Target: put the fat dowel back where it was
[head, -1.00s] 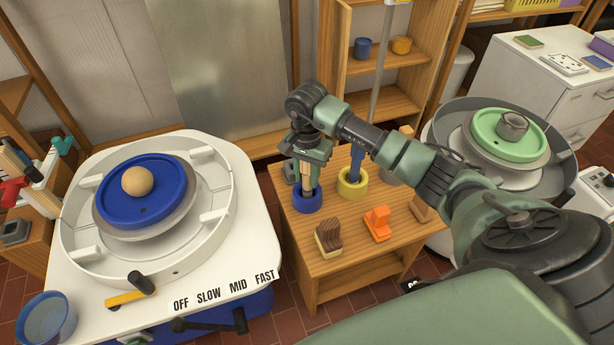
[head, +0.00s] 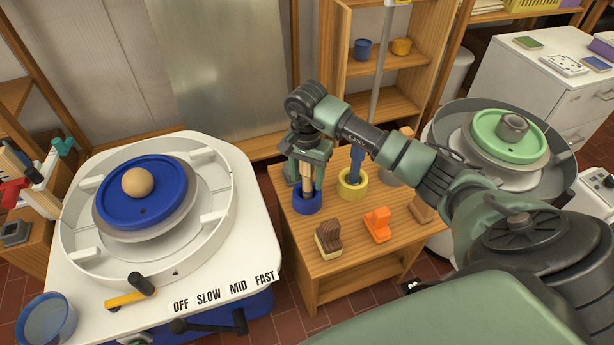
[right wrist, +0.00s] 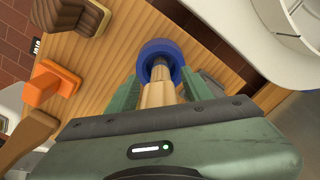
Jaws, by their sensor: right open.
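The fat dowel (head: 307,174) is a pale wooden rod. It stands roughly upright in a blue ring-shaped holder (head: 307,204) on the wooden stand. My right gripper (head: 306,172) is above the holder, with its fingers open on either side of the dowel. In the right wrist view the dowel (right wrist: 157,94) lies between the two green fingers (right wrist: 160,90), and its far end goes into the blue holder (right wrist: 147,52). Its base inside the holder is hidden. My left gripper is not in view.
A yellow ring holder (head: 353,190) with a blue upright piece is just right of it. A brown-and-cream block (head: 328,238) and an orange tool (head: 377,223) lie in front. A pottery wheel with a blue disc (head: 150,205) stands left, another with a green disc (head: 540,148) right.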

